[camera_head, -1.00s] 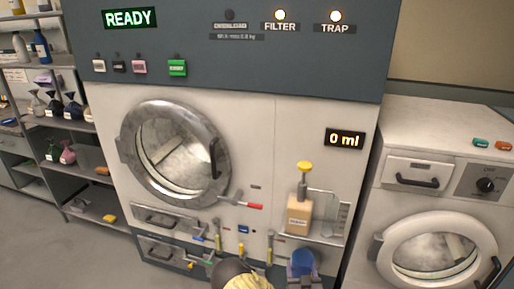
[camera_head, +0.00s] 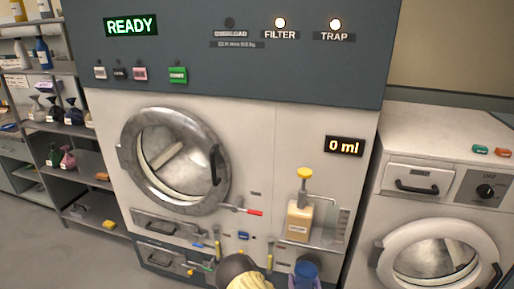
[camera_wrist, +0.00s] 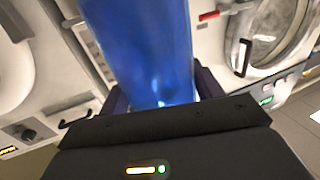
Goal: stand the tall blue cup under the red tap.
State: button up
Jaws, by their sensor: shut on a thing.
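The tall blue cup (camera_head: 306,268) is at the bottom of the head view, right of centre, in front of the machine. My gripper (camera_head: 305,282) is shut on it, with a dark finger on either side. In the wrist view the cup (camera_wrist: 140,45) fills the upper middle between the fingers (camera_wrist: 160,100); its ends are cut off or hidden. The red tap (camera_head: 254,212), a lever with a red handle, sticks out beside the round door, up and left of the cup. Its red handle also shows in the wrist view (camera_wrist: 209,15). The cup is apart from it.
A brown pump bottle (camera_head: 299,219) with a yellow top stands on a small shelf (camera_head: 328,244), above the cup. The 0 ml display (camera_head: 344,146) is above that. Blue and yellow handles (camera_head: 217,240) are low on the machine. A second washer (camera_head: 440,170) stands at right.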

jog(key=s+f, duration=0.4)
jog(key=f, duration=0.1)
jog(key=shift+s+f, duration=0.15)
jog(key=shift+f, duration=0.1)
dwell(0.3)
